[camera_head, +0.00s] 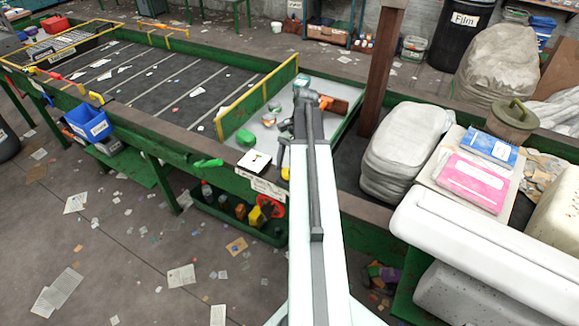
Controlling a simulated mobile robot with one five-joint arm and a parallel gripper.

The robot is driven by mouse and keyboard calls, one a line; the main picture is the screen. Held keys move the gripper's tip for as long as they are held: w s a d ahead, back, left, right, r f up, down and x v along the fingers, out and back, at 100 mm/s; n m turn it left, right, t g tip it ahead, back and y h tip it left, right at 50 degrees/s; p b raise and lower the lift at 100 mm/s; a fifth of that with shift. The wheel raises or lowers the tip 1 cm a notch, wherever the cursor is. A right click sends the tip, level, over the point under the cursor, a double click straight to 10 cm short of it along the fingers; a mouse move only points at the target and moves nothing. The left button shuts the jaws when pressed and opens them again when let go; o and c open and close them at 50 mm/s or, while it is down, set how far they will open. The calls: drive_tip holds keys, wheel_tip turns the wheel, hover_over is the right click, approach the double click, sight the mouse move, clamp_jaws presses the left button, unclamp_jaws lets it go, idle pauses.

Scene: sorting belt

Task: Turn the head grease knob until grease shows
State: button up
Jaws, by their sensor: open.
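My white and grey arm reaches up the middle of the picture. My gripper (302,84) is at its far end, over the pale tray at the belt's end. It is open and small in the view, and I see nothing held in it. An orange part (326,102) shows just right of it; I cannot tell if they touch. I cannot make out which part is the grease knob, and no grease is clearly visible. A red wheel (271,206) is below the belt frame, and a green knob (245,137) is on the tray's left side.
The sorting belt (180,85) runs to the upper left with a yellow-edged green plate (258,92) across it. A brown post (382,70) stands right of my gripper. Grey bales (405,150) and a pink packet (474,181) crowd the right. Paper litters the floor.

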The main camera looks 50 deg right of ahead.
drive_tip(key=p+v, duration=0.6)
drive_tip(key=v, duration=0.1)
drive_tip(key=shift+r+p, duration=0.3)
drive_tip(key=shift+d, duration=0.1)
